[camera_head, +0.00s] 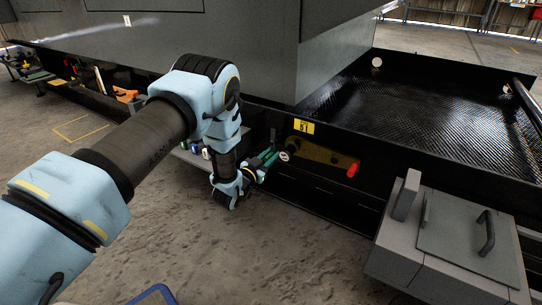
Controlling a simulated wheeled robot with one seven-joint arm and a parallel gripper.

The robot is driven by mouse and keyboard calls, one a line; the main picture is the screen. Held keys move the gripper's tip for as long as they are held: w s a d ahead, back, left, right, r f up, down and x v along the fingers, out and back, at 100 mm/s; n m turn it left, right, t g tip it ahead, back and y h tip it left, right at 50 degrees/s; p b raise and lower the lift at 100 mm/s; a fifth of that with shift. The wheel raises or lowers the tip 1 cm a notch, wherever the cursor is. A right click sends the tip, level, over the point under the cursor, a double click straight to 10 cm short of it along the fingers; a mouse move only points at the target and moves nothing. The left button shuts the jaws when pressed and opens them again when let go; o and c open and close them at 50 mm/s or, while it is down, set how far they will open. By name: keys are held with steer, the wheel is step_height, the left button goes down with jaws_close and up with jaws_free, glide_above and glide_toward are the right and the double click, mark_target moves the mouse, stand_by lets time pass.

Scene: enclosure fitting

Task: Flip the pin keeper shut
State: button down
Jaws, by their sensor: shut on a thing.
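My gripper (266,160) is at the left end of a brass-coloured plate (322,155) on the black side panel. Its dark green fingers point right, towards a small pale round part (284,156) at that end of the plate. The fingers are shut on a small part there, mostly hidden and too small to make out. A red knob (352,169) sticks out at the plate's right end, apart from my gripper. I cannot tell which small part is the pin keeper, nor whether it is open or shut.
A yellow label (303,127) marked 51 is above the plate. A grey box (450,245) with a handled lid stands at the lower right. A large grey cabinet (240,45) rises behind my arm. The concrete floor (240,255) in front is mostly clear.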

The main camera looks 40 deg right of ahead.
steer(key=shift+w+a+r+m+p, duration=0.2)
steer(key=shift+w+r+m+p, duration=0.7)
steer(key=shift+m, duration=2.1)
steer(key=shift+w+a+r+m+p, duration=0.15)
steer(key=shift+w+r+m+p, duration=0.7)
steer(key=shift+m, duration=2.15)
steer(key=shift+w+a+r+m+p, duration=0.3)
steer(key=shift+m+p, duration=1.05)
steer(key=shift+m, duration=1.65)
steer(key=shift+d+r, duration=0.1)
steer(key=c, duration=0.8)
jaws_free()
steer(key=shift+r, duration=0.1)
steer(key=shift+o, duration=0.2)
